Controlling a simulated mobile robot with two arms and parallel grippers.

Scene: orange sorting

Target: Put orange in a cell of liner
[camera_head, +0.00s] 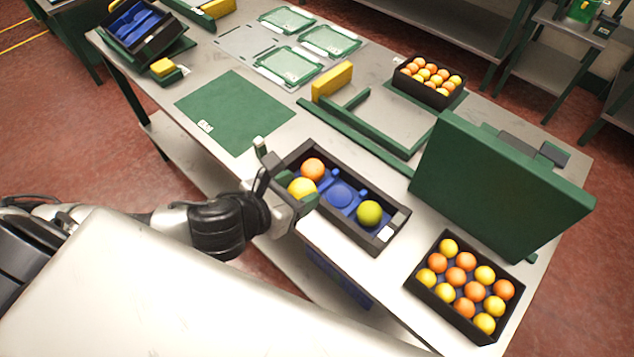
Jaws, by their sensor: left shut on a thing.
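A black crate (385,240) with a blue liner (341,194) stands at the near edge of the workbench. An orange fruit (312,169) lies at its far-left end and a yellow-green fruit (369,213) near its right end. The liner's middle cell is empty. My left gripper (297,191) is at the crate's left side, shut on a yellow fruit (301,187). The fingers partly hide this fruit, and I cannot tell whether it touches the liner. My right gripper is not in view.
A full crate of mixed orange and yellow fruits (438,296) stands at the near right, and another (401,86) at the back. A large green panel (495,185) stands to the right. A green mat (235,112) lies bare at the left.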

